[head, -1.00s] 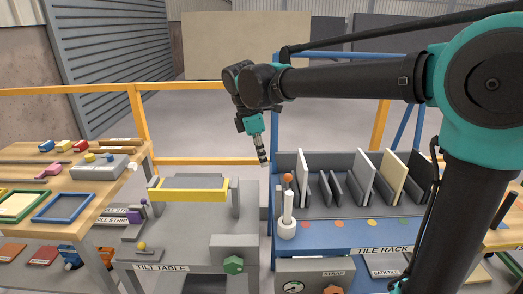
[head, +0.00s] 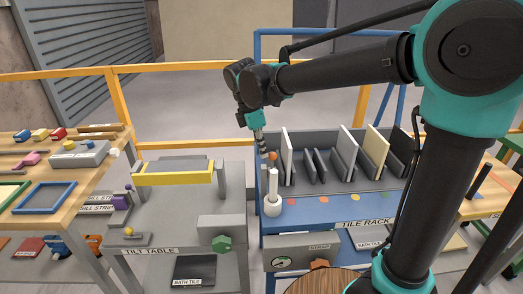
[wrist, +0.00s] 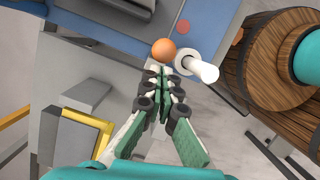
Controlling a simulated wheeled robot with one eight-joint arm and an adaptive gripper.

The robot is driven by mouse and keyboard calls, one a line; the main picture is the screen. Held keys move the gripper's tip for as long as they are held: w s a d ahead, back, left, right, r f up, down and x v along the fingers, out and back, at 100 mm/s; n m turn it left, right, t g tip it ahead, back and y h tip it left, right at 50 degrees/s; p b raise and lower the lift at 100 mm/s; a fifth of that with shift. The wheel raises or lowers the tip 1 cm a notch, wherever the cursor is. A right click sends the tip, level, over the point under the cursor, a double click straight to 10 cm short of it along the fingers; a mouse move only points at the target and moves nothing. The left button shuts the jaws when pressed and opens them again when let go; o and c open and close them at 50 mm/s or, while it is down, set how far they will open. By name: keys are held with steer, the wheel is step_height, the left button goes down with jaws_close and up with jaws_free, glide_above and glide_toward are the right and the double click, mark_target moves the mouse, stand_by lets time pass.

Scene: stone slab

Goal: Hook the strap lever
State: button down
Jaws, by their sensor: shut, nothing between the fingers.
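The strap lever with its orange ball knob (head: 272,156) stands at the left front corner of the blue tile rack. The ball also shows in the wrist view (wrist: 163,50), just beyond my fingertips. A white post (head: 273,183) in a round white collar stands beside the ball; its white end shows in the wrist view (wrist: 203,70). My gripper (head: 263,152) is shut and empty, pointing down close beside the ball. In the wrist view my gripper (wrist: 164,76) ends just short of the ball; I cannot tell whether they touch.
Upright tiles (head: 347,150) stand in the tile rack (head: 335,205) to the right of the lever. Below it is a grey strap box (head: 296,254) with a gauge and an orange knob. The tilt table (head: 155,225) stands left, across a narrow gap.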

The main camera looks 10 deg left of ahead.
steer(key=w+d, duration=0.5)
steer(key=d, duration=1.5)
steer(key=w+d, duration=0.5)
steer(key=d, duration=1.5)
steer(key=w+d, duration=0.5)
steer(key=d, duration=1.5)
steer(key=shift+w, duration=0.25)
steer(key=shift+a, duration=0.15)
